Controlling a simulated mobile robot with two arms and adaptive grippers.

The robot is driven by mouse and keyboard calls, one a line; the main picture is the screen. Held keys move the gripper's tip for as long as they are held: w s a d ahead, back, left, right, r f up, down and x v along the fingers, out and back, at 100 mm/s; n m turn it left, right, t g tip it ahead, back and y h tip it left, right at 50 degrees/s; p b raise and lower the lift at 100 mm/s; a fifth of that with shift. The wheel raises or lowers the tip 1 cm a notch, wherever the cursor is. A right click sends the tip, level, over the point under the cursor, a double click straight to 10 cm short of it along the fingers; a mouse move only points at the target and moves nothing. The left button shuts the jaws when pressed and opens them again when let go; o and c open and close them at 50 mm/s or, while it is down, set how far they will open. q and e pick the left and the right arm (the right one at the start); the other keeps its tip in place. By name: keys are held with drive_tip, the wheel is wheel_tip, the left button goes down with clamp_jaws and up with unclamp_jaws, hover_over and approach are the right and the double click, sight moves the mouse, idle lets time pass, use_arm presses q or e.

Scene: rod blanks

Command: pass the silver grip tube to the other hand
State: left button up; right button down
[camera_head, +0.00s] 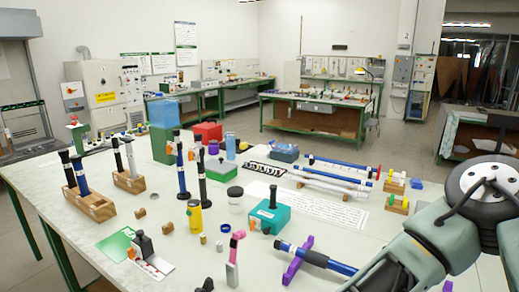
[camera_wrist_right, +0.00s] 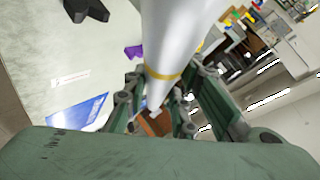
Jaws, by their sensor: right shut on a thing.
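The silver grip tube (camera_wrist_right: 178,40) runs down the middle of the right wrist view, with a yellow band around it. My right gripper (camera_wrist_right: 158,98) is shut on it, with green fingers on both sides of the tube. The tube's near end is cut off by the top of that view. In the head view my right arm fills the lower right, and I cannot make out the held tube there. My left gripper does not show in either view.
On the white table (camera_head: 60,198), a blue rod with a black section (camera_head: 315,258) lies by a purple support (camera_head: 297,262), close to my right arm. Wooden blocks (camera_head: 92,206) with upright tubes stand at left. A teal box (camera_head: 268,219) and a yellow cylinder (camera_head: 195,218) stand mid-table.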

use_arm(q)
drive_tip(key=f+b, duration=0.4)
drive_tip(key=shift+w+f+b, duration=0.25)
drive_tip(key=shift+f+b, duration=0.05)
drive_tip(key=shift+b, duration=0.05)
use_arm(e)
wheel_tip(320, 180, down, 5)
drive_tip(key=s+a, duration=0.1)
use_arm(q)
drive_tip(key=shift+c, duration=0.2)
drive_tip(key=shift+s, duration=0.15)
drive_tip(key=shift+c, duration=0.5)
use_arm(e)
drive_tip(key=w+a+r+n+t+y, duration=0.2)
drive_tip(key=a+r+n+y, duration=0.1)
drive_tip(key=r, duration=0.5)
drive_tip(key=w+a+r+n+t+y, duration=0.1)
drive_tip(key=a+r+n+y, duration=0.3)
drive_tip(key=a+r, duration=0.4)
drive_tip(key=shift+w+a+r+n+t, duration=0.2)
drive_tip(key=shift+w+r+n+t, duration=0.15)
drive_tip(key=shift+r+n+t, duration=0.35)
